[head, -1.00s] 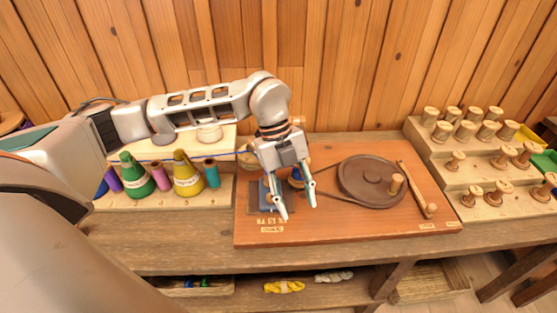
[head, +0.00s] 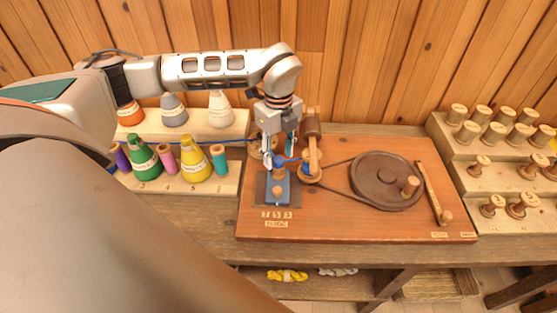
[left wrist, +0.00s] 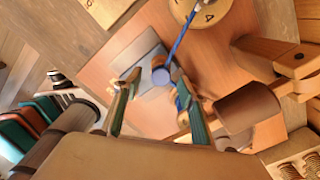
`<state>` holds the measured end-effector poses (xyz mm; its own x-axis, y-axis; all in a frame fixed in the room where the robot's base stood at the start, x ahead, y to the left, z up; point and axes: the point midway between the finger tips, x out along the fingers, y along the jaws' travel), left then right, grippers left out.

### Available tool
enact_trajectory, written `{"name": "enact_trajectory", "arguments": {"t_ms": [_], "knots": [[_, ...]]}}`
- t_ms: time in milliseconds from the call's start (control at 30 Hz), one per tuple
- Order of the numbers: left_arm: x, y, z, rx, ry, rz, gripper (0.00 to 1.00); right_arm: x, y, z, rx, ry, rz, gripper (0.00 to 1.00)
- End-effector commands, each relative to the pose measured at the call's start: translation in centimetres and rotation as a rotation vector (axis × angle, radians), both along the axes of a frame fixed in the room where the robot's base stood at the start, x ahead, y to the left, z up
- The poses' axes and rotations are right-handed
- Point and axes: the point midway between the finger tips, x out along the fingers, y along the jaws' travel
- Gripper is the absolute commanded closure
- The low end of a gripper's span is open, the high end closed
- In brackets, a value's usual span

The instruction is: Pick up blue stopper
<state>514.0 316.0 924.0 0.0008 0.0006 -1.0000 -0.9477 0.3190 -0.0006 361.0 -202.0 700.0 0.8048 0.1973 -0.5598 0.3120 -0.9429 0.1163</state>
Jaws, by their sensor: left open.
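My left gripper (head: 278,160) is open and points down over the left part of the wooden board. Below it is a blue block (head: 283,197) with a wooden knob, on a dark plate. In the left wrist view a small round blue piece (left wrist: 161,76) shows between and just beyond the two fingers, with a blue strand running up from it. I cannot tell for sure which blue piece is the stopper, or whether a finger touches it. A blue-wound spool (head: 311,164) is just right of the gripper. My right gripper is not in view.
A brown wheel (head: 368,190) with a crank knob takes up the right of the board (head: 340,222). A wooden post (head: 312,130) stands close behind the gripper. Coloured cones (head: 196,162) and a blue thread are to the left. Spool racks (head: 500,170) stand at the right.

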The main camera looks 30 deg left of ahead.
Motion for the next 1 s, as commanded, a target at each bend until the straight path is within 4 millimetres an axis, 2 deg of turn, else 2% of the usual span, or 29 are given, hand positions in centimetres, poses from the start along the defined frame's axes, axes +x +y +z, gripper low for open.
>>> {"name": "enact_trajectory", "arguments": {"t_ms": [100, 333, 467, 833, 1000], "knots": [[-0.02, -0.02, -0.89, -0.001, 0.001, 0.000, 0.59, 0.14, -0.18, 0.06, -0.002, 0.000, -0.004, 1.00], [0.00, -0.03, -1.04, 0.000, 0.000, 0.000, 0.59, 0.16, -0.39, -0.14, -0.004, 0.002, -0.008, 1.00], [0.00, -0.03, -1.02, -0.001, 0.000, -0.001, 0.87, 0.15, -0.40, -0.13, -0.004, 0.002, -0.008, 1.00], [0.01, -0.04, -0.94, -0.001, -0.001, -0.001, 0.87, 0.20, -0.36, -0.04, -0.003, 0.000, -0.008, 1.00], [0.05, -0.04, -0.15, 0.000, -0.001, 0.000, 0.87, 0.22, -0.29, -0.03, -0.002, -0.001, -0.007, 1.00]]}}
